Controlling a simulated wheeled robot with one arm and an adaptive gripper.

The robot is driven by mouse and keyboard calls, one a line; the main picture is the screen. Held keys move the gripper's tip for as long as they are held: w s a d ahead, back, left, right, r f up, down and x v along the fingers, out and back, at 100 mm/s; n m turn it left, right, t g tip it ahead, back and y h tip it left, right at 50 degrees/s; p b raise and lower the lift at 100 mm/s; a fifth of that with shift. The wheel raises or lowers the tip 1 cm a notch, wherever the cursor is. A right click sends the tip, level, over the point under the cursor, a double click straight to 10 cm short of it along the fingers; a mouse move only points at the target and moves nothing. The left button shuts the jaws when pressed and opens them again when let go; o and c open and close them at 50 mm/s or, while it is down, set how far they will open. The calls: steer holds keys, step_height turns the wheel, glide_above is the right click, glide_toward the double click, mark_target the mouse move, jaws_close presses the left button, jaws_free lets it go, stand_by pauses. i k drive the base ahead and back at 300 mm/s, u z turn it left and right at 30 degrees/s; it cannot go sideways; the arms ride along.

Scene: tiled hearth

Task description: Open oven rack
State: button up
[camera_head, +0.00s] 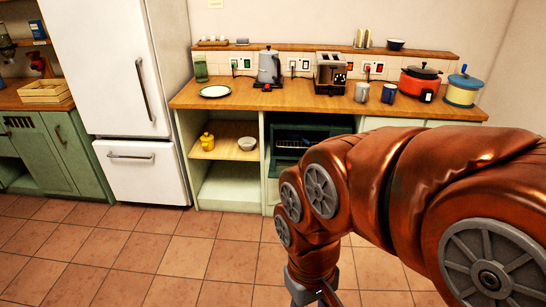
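A dark green oven (318,129) is built in below the wooden counter at the centre. Its dark interior shows, with an oven rack (291,143) visible as thin pale bars.
Open shelves (212,148) with a yellow pot and bowl stand left of the oven. A white fridge (105,65) is farther left. The tiled floor (150,250) is clear.

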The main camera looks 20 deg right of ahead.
mark_target(300, 140)
steer(key=u, duration=0.95)
steer(key=i, duration=1.45)
steer(key=z, duration=0.95)
steer(key=i, duration=0.85)
steer(key=z, duration=0.9)
